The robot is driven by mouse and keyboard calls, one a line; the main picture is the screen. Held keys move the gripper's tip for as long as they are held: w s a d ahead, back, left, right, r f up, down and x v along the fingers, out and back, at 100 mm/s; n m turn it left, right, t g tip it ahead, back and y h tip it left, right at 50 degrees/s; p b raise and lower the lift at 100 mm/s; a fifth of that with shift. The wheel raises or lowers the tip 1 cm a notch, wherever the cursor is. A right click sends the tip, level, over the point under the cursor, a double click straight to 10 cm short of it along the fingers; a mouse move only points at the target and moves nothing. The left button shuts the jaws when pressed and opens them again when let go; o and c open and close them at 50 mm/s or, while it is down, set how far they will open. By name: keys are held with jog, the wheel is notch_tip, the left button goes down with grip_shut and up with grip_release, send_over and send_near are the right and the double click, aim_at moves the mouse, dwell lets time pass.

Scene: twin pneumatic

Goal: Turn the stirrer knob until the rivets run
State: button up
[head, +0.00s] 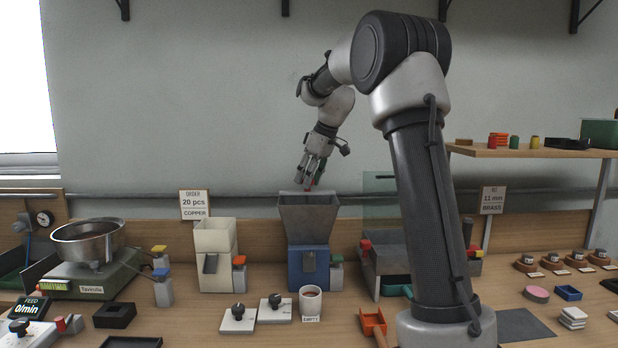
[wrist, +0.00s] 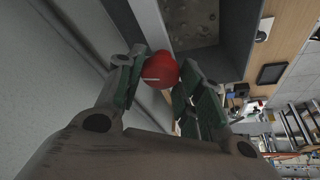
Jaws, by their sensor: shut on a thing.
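My gripper (head: 310,176) is above the back of the grey hopper (head: 309,212) on the blue feeder (head: 309,268) in the head view. In the wrist view its green-padded fingers (wrist: 158,82) are shut on a round red knob (wrist: 163,67) with a white mark line. I take this for the stirrer knob. In the head view the fingers mostly hide it. The hopper also shows in the wrist view, with a grey speckled load (wrist: 197,32) in it; single rivets are too small to tell. A display (head: 30,307) reads FEED 0/min.
A white feeder (head: 216,240) stands left of the blue one, and a scale with a metal bowl (head: 90,262) farther left. Two knob plates (head: 238,320) and a cup (head: 310,303) stand in front. A shelf (head: 530,153) is at right. The wall is close behind my gripper.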

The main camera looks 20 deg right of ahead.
jog(key=m+h, duration=0.1)
jog(key=m, duration=0.2)
jog(key=m+h, duration=0.1)
jog(key=m, duration=0.2)
jog(key=shift+a+t+h, duration=0.2)
jog(key=shift+t+h, duration=0.1)
jog(key=shift+t, duration=0.1)
jog(key=m+h, duration=0.1)
jog(key=m, duration=0.3)
jog(key=shift+a, duration=0.1)
jog(key=m+h, duration=0.1)
jog(key=m, duration=0.2)
jog(key=shift+m+g+h, duration=0.4)
jog(key=m+g+h, duration=0.1)
jog(key=m, duration=0.3)
jog(key=shift+w+a, duration=0.1)
jog(key=shift+w, duration=0.05)
jog(key=m+g, duration=0.1)
jog(key=m, duration=0.3)
jog(key=shift+g+h, duration=0.3)
jog(key=shift+g, duration=0.1)
jog(key=shift+m, duration=0.4)
jog(key=o, duration=1)
